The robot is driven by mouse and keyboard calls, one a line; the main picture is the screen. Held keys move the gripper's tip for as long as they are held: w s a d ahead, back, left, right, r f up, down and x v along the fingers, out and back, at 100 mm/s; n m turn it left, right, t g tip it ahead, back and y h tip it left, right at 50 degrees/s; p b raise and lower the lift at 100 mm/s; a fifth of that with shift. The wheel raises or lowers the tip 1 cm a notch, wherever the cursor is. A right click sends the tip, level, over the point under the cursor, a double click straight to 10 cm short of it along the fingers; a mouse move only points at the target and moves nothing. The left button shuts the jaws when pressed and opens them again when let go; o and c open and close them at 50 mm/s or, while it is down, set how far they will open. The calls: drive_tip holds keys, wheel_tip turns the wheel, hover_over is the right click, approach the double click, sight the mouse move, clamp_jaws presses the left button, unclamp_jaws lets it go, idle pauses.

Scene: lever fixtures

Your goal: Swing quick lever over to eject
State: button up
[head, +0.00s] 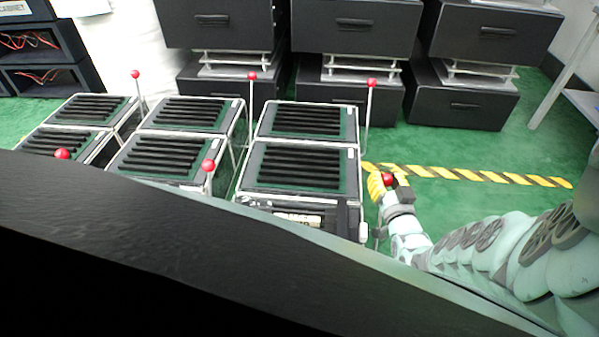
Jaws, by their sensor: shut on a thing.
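Several lever fixtures with black ribbed tops stand in rows on the floor. The nearest right fixture (298,168) has my gripper (385,181) at its right side. My gripper, with yellow fingers, is shut on a lever with a red ball (389,179); the lever's rod is mostly hidden by the gripper. Other levers with red balls stand upright: one at the back right (371,83), one at the back middle (252,76) and one at the back left (135,74). Nearer ones show at the middle (208,165) and left (62,154). Labels are too small to read.
Black drawer cabinets (352,27) stand along the back. A yellow and black floor stripe (480,175) runs right of the fixtures over open green floor. A dark shelf with red wires (38,50) stands at the far left. A large dark surface hides the foreground.

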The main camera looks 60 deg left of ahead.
clamp_jaws()
drive_tip(key=shift+s+d, duration=0.1)
